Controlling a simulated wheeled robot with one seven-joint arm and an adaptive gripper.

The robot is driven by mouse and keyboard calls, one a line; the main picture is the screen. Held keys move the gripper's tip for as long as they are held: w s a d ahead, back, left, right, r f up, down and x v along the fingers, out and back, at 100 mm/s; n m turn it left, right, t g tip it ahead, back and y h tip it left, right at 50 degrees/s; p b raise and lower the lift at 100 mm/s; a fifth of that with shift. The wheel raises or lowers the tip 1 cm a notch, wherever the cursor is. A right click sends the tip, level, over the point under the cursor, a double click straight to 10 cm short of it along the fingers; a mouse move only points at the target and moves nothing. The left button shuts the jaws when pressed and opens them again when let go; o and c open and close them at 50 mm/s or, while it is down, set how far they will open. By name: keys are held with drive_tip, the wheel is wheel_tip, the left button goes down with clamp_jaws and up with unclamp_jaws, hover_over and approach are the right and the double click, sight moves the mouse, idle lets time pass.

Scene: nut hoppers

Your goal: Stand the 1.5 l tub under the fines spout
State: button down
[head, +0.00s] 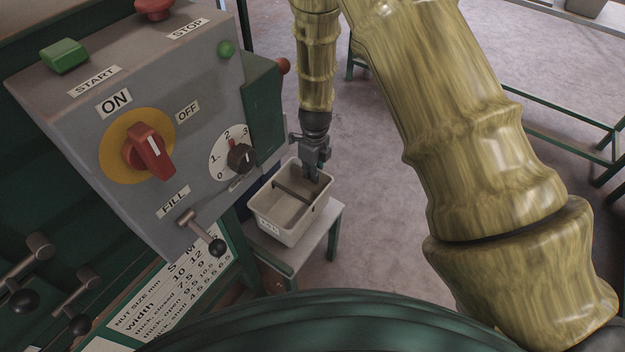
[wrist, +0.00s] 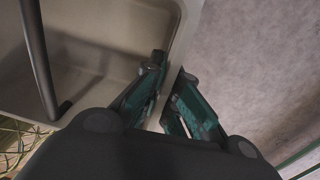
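A pale, open tub (head: 284,228) with a dark bar handle across it stands at the small grey table, seen from above in the head view. A small label is on its near wall, too small to read surely. My gripper (head: 318,172) points down at the tub's far right rim. In the wrist view the tub (wrist: 95,52) fills the left side and looks empty. One finger of my gripper (wrist: 170,85) is inside the wall and the other outside, close together with the rim between them. I cannot make out the fines spout.
The small grey table (head: 318,235) has green legs. A grey control box (head: 175,110) with a red switch, dial and levers stands close on the left. A green curved rim (head: 330,320) is in front. Open floor (head: 380,200) lies right of the table; a green-framed bench (head: 570,130) is beyond.

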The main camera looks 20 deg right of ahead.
sight(312, 188)
drive_tip(key=shift+f, duration=1.8)
drive_tip(key=c, duration=1.6)
unclamp_jaws()
drive_tip(key=shift+c, duration=0.2)
wheel_tip(312, 188, up, 12)
drive_tip(key=p, duration=0.1)
drive_tip(key=shift+w+d, duration=0.2)
drive_tip(key=shift+d, duration=0.1)
